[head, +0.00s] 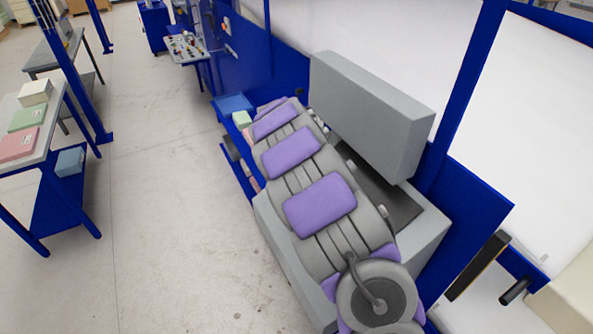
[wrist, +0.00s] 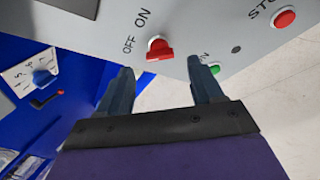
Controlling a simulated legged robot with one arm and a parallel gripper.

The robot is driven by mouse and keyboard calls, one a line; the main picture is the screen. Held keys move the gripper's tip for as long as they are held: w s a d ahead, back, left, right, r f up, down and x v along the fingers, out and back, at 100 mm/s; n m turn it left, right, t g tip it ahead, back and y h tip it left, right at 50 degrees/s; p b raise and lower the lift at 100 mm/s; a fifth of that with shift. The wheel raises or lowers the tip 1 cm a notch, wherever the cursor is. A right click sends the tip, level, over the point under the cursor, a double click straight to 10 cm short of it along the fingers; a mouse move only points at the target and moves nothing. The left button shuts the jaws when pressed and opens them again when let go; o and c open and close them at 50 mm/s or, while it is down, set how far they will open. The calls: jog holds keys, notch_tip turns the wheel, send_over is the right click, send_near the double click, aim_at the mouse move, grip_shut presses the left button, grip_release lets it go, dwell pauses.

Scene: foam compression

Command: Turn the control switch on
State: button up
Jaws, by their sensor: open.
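The control switch (wrist: 159,48) is a red turn knob on a grey panel (wrist: 215,28) in the wrist view. The words OFF and ON are printed beside it, to its left and upper left. I cannot tell clearly which word the knob points to. My gripper (wrist: 160,67) is open, with its two dark fingers apart on either side below the knob. Nothing is held between the fingers, and they appear apart from the knob. I cannot make out the gripper or the switch in the head view.
A red STOP button (wrist: 285,18) and a green button (wrist: 214,69) sit right of the knob. A blue dial (wrist: 42,78) is at the left. The head view shows a console with buttons (head: 186,48), a table with boxes (head: 45,130) and open floor (head: 165,190).

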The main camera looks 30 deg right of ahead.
jog(key=shift+x, duration=2.35)
jog(key=shift+c, duration=0.3)
jog(key=c, duration=1)
